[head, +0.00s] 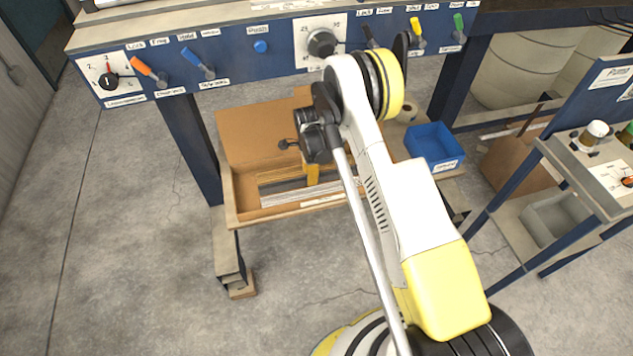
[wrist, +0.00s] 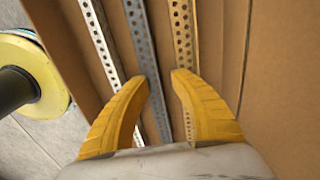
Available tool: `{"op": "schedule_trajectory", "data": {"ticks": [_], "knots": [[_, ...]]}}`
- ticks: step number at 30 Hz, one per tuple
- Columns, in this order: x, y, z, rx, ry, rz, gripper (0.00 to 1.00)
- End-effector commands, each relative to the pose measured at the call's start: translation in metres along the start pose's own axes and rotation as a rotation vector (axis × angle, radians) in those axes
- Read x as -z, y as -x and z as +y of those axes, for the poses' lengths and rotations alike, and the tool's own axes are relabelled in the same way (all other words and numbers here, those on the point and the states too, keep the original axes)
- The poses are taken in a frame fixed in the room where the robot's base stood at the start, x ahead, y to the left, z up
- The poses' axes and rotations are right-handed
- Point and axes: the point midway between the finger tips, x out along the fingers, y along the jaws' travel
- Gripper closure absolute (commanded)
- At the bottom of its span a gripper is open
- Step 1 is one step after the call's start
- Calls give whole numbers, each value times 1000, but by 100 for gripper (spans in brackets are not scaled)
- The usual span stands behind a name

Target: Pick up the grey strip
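In the wrist view, several perforated strips lie in a brown box. The grey strip (wrist: 139,40) is in the middle, with a brighter silver strip (wrist: 98,35) to its left and a brass-coloured strip (wrist: 182,30) to its right. My gripper (wrist: 162,78) is open, with yellow fingers pointing at the strips. The grey strip runs just inside the left fingertip; the brass-coloured strip runs by the right fingertip. I cannot tell whether either finger touches a strip. In the head view, my gripper (head: 312,173) is down over the box, partly hidden by my arm.
The box (head: 250,140) sits under a blue workbench front (head: 260,46) with knobs and levers. A blue bin (head: 432,145) stands right of the box. A side cart (head: 590,165) is at the right. The box's walls and the bench bound the space above.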

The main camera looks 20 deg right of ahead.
Motion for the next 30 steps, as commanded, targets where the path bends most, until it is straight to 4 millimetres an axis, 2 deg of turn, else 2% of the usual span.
{"op": "schedule_trajectory", "data": {"ticks": [6,9,23,26,30], "knots": [[0,0,0,0,0,0,73],[0,0,0,0,0,0,100],[0,1,0,0,0,0,100],[0,6,0,0,0,0,100],[0,23,0,0,0,0,100]]}}
